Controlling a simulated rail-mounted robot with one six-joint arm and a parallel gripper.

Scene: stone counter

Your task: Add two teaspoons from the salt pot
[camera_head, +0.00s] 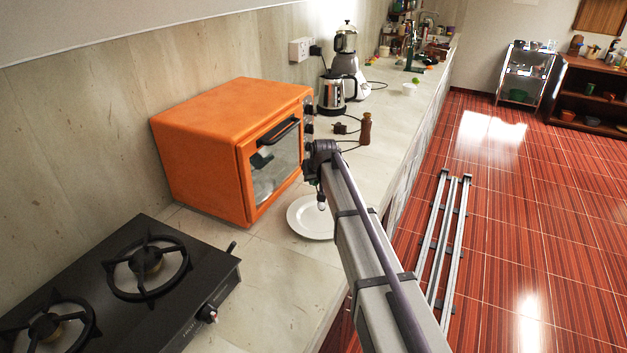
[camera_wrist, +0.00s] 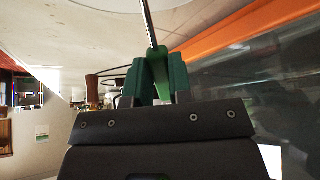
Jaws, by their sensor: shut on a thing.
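My gripper (camera_wrist: 160,72) has green fingers and is shut on a thin metal-shafted utensil, which looks like a spoon (camera_wrist: 149,22). The shaft runs out of the top of the wrist view, so its far end is hidden there. In the head view my wrist hangs beside the orange oven's front and mostly hides the gripper. A small pale tip, likely the spoon's end (camera_head: 321,204), shows over the right part of a white plate (camera_head: 300,222). I cannot tell whether it touches the plate. No salt pot can be made out for certain.
The orange oven (camera_head: 205,150) stands close left of my gripper. A black gas hob (camera_head: 205,265) is in front. A brown wooden bottle-like item (camera_head: 366,128), a steel kettle (camera_head: 332,93) and a blender (camera_head: 346,62) stand farther back. Counter between plate and hob is clear.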

